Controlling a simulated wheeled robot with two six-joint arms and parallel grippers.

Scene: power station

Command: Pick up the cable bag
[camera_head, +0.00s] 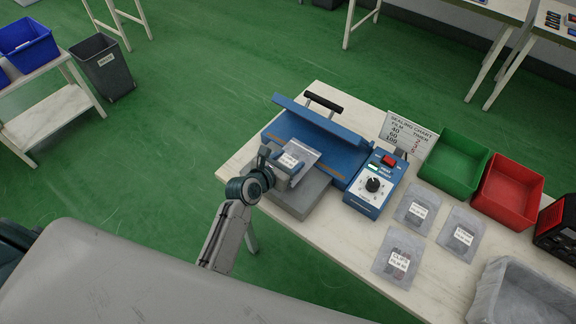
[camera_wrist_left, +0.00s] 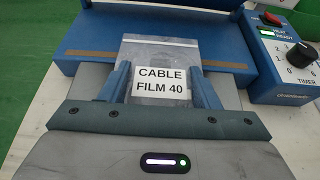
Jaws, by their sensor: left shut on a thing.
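The cable bag (camera_wrist_left: 160,58) is a clear bag with a white label reading "CABLE FILM 40". In the head view the bag (camera_head: 299,153) lies at the front of the blue heat sealer (camera_head: 320,137), its far end reaching the sealer's bed. My left gripper (camera_wrist_left: 160,88) is shut on the bag, one blue finger on each side of the label. In the head view the left gripper (camera_head: 283,166) is over the grey platform in front of the sealer. The near part of the bag is hidden by the gripper. My right gripper is not in view.
The sealer's control box (camera_head: 373,187) stands to its right, with a dial and a green light. Several labelled bags (camera_head: 398,255) lie on the table. A green bin (camera_head: 453,163), a red bin (camera_head: 507,191) and a grey tray (camera_head: 522,294) are further right.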

